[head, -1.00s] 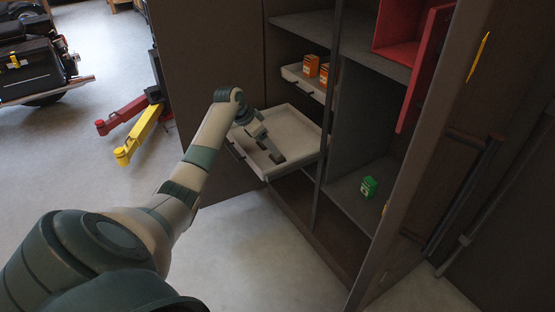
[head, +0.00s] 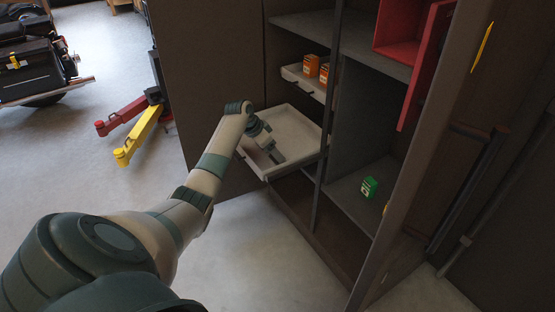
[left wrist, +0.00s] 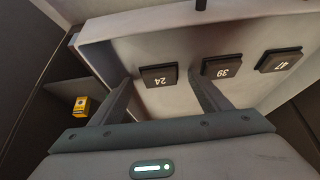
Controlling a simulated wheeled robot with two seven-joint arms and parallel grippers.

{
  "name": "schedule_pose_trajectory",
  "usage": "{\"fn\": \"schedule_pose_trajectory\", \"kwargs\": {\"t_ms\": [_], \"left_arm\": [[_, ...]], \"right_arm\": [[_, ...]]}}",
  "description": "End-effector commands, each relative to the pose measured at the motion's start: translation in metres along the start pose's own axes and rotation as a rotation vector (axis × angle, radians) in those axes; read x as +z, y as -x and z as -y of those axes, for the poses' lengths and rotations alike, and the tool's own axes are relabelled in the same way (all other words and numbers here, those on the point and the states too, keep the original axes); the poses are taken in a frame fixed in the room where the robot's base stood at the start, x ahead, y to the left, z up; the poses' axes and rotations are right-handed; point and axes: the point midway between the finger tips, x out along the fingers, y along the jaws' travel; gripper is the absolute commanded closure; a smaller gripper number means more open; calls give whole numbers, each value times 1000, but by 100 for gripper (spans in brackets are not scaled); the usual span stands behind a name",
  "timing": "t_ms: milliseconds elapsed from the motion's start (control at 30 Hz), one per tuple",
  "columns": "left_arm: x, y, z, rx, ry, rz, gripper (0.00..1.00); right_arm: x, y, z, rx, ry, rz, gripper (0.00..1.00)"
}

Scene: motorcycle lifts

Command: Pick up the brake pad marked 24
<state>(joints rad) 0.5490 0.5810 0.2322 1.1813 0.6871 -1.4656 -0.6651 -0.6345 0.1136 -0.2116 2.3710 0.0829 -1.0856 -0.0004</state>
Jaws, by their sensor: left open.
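The brake pad marked 24 (left wrist: 163,77) is a dark, flat, square pad lying in the pulled-out pale drawer (head: 303,124) of the cabinet. My left gripper (left wrist: 162,82) is open, with one finger to each side of this pad in the left wrist view; I cannot tell how far above it the fingertips are. In the head view the left gripper (head: 277,157) is over the drawer, and the pads do not show there. My right gripper is in neither view.
Pads marked 39 (left wrist: 222,67) and 47 (left wrist: 279,61) lie beside it in a row. A shallower drawer above holds orange boxes (head: 311,66). A green box (head: 369,187) stands on the right shelf. A red bin (head: 398,52) is above.

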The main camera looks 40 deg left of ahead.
Motion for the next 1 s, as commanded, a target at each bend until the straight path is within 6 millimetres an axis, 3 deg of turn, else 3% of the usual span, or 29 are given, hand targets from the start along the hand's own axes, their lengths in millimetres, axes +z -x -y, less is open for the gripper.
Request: {"fn": "schedule_pose_trajectory", "kwargs": {"t_ms": [500,700,1000], "left_arm": [[0,-2,0,0,0,1,30],[0,-2,0,0,0,1,77],[0,-1,0,-1,0,0,77]], "right_arm": [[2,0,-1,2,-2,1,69],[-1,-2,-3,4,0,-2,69],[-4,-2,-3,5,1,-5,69]]}}
